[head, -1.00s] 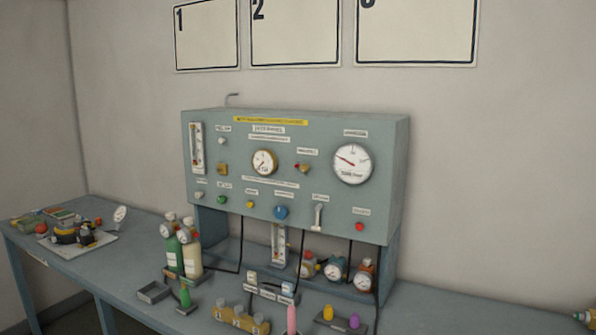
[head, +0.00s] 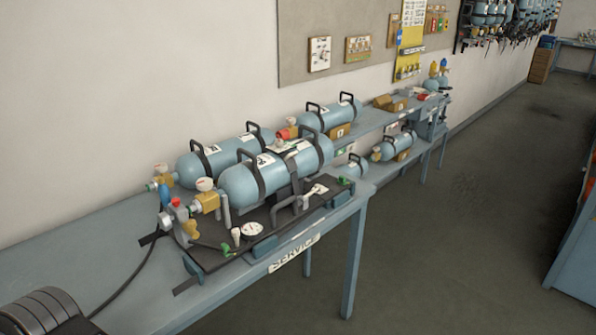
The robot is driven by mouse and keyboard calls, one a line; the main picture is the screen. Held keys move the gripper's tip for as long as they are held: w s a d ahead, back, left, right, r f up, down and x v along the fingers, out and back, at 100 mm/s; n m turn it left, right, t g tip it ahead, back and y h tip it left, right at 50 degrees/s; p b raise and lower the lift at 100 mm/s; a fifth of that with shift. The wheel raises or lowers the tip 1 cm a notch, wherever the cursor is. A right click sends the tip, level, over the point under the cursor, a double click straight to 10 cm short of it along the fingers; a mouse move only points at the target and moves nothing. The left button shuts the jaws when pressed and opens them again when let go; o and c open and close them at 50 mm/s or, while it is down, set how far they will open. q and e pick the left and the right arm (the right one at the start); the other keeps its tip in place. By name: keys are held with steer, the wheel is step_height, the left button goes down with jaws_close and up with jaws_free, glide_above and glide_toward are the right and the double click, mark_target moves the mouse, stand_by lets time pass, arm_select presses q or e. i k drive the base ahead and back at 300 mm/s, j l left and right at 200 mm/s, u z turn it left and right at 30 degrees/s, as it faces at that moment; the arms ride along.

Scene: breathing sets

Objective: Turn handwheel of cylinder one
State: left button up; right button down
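Two large blue-grey cylinders lie on a black rack on the bench at centre left. The front cylinder (head: 283,170) has black bands with handles and a brass valve block (head: 207,201) with a small gauge at its left end. The rear cylinder (head: 215,159) lies behind it, with a valve and gauge at its left end (head: 161,178). Small red and green knobs (head: 176,203) show beside the valves. The cylinder labels are too small to read, so I cannot tell which is cylinder one or which knob is its handwheel. Neither gripper is in view.
The blue bench (head: 110,228) carries a "SERVICE" label (head: 293,254) on its front edge. A loose gauge (head: 252,229) lies on the rack. A dark ribbed object (head: 40,312) fills the bottom left corner. The floor (head: 450,250) at right is clear.

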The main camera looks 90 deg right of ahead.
mark_target(204, 184)
steer(key=z, duration=2.75)
steer(key=i+l, duration=0.25)
steer(key=i+l+u, duration=0.1)
steer(key=i+l, duration=0.15)
steer(key=l, duration=0.2)
